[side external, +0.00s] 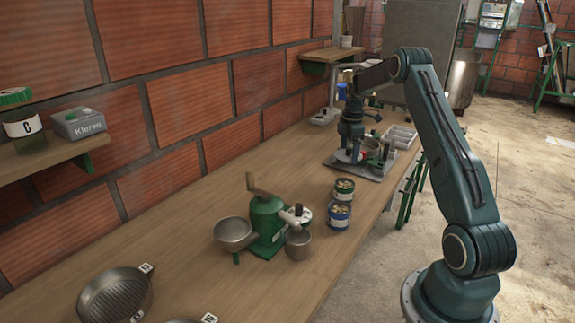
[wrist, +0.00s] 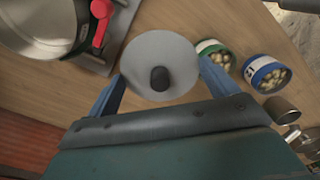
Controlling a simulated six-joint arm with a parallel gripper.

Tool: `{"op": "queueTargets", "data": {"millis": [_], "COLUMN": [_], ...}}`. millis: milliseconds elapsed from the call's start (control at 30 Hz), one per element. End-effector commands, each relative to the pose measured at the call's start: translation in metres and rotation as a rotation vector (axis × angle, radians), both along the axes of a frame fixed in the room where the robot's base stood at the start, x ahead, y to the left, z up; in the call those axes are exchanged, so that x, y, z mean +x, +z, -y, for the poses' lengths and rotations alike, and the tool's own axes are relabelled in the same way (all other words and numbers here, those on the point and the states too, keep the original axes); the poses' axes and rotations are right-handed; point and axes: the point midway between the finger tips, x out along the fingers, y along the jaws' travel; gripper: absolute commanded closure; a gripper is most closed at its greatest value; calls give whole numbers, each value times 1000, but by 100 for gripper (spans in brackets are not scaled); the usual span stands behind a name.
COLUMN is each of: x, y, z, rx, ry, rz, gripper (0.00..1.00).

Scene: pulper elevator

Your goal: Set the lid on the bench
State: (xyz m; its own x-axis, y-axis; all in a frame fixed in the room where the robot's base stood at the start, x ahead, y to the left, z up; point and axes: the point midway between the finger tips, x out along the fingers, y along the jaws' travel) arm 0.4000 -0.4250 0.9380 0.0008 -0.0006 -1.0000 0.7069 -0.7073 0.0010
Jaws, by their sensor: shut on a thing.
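The lid (wrist: 150,48) is a round grey disc with a dark knob at its centre, seen in the wrist view. My gripper (wrist: 160,78) has its two blue fingers on opposite sides of the lid and is shut on it. The wooden bench (wrist: 235,22) lies below; I cannot tell how large the gap is.
A metal pot (wrist: 40,45) with a red-handled clamp stands on a plate beside the lid. Two tins of pale pieces, green (side external: 343,189) and blue (side external: 339,214), stand nearby. A green hand-cranked pulper (side external: 266,222) and metal pan (side external: 115,293) are nearer. Bare wood lies along the wall.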

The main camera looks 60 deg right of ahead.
Motion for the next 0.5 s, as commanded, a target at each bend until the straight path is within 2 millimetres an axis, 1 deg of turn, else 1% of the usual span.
{"op": "queueTargets", "data": {"millis": [33,200,333,500], "x": [-1,0,0,0], "y": [-11,-40,-54,-59], "z": [-1,0,0,0], "rx": [4,2,1,0], "ry": [0,0,0,0], "rz": [-4,-2,-1,0], "gripper": [37,37,37,37]}}
